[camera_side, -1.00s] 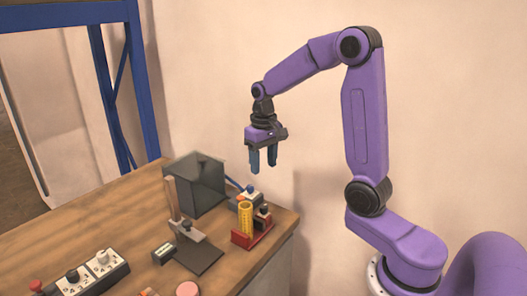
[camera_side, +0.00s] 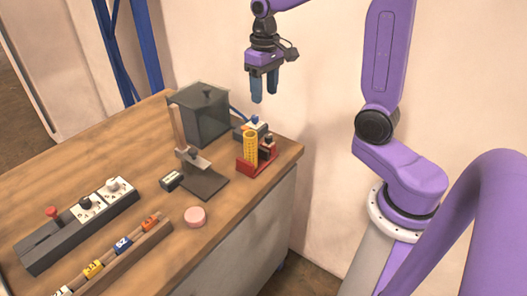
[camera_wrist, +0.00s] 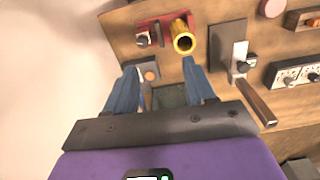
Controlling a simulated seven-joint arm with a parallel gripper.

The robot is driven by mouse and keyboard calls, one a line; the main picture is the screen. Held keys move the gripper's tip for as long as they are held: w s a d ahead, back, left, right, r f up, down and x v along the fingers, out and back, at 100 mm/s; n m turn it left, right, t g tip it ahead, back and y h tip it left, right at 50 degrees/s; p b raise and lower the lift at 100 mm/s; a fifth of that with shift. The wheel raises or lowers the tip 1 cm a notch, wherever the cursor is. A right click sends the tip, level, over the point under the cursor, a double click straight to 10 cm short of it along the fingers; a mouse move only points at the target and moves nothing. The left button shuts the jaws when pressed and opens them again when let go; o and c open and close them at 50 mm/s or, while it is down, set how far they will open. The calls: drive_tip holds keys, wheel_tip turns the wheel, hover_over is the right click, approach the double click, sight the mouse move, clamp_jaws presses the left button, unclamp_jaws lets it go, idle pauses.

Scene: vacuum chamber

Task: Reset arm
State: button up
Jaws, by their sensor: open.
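My gripper (camera_side: 264,86) hangs in the air above the back right part of the wooden table, fingers pointing down. Its two blue fingers are apart, with nothing between them. In the wrist view my gripper (camera_wrist: 160,90) shows its fingers spread, and the table lies below. My purple arm reaches in from the right, and its upper part is cut off by the top of the side view.
Below my gripper stand a red holder (camera_side: 245,169) with a yellow cylinder (camera_side: 250,148), a dark box (camera_side: 207,118) and a stand with a dark base (camera_side: 207,185). A pink disc (camera_side: 195,217), a rail of coloured blocks (camera_side: 122,262) and a switch panel (camera_side: 75,228) lie nearer.

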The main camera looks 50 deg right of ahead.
drive_tip(key=s+a+f+n, duration=0.1)
drive_tip(key=s+a+n, duration=0.5)
drive_tip(key=s+a, duration=0.25)
drive_tip(key=s+f+n, duration=0.1)
drive_tip(key=s+n, duration=0.2)
drive_tip(key=s, duration=0.5)
drive_tip(key=s+a+f+n, duration=0.1)
drive_tip(key=s+n, duration=0.3)
drive_tip(key=s, duration=0.4)
drive_tip(key=shift+a+f, duration=0.25)
